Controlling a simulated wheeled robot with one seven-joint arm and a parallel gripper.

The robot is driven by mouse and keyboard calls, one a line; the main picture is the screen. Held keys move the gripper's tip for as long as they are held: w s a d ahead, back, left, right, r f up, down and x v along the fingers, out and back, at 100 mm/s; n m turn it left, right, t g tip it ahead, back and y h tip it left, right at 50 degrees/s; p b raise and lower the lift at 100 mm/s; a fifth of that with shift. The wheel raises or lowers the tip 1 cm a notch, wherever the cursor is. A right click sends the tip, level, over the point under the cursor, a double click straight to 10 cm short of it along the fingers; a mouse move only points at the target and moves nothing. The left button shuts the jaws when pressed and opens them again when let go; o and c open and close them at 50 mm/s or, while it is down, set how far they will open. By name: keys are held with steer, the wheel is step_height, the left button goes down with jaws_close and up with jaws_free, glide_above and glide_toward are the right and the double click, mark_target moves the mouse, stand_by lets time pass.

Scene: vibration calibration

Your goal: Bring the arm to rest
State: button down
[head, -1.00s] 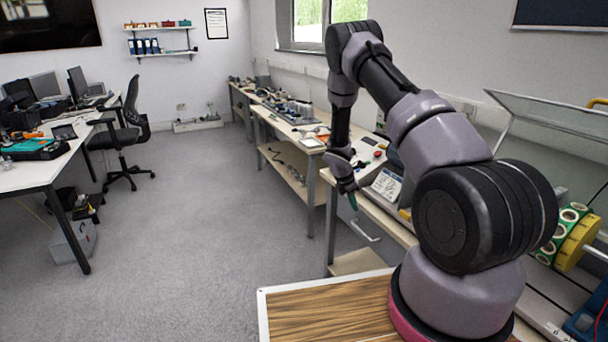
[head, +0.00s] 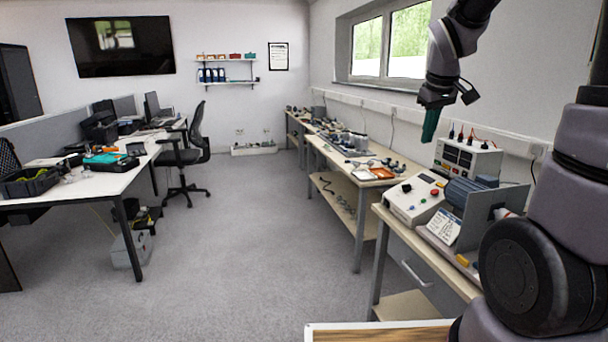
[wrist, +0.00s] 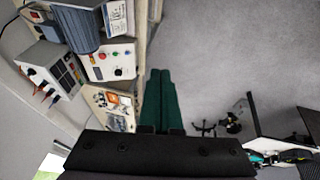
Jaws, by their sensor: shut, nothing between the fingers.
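My arm rises at the right of the head view, and part of it passes out of the top of the picture. Its wrist hangs down in front of the window wall. My gripper (head: 430,136) points down in the air, with its green fingers left of the instrument bench and higher than its top. In the wrist view my gripper (wrist: 160,74) has its two green fingers side by side, closed together and empty. Grey floor shows beyond the fingertips. Nothing touches them.
A bench with a control box (head: 414,203) and a meter unit (head: 467,158) stands close at right. Behind it is a second bench (head: 350,158) with small parts. A white desk (head: 100,183) and an office chair (head: 185,155) are at left. The grey floor (head: 240,255) between is clear.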

steer(key=s+a+r+m+t+y, duration=0.1)
steer(key=s+a+r+m, duration=0.2)
steer(key=s, duration=0.6)
steer(key=s+a+r+m+t+y, duration=0.1)
steer(key=s+r+m, duration=0.3)
steer(key=s, duration=0.5)
steer(key=shift+s+a+r+m+t+y, duration=0.3)
steer(key=shift+s+a+m+t+y, duration=0.1)
steer(key=shift+a, duration=0.5)
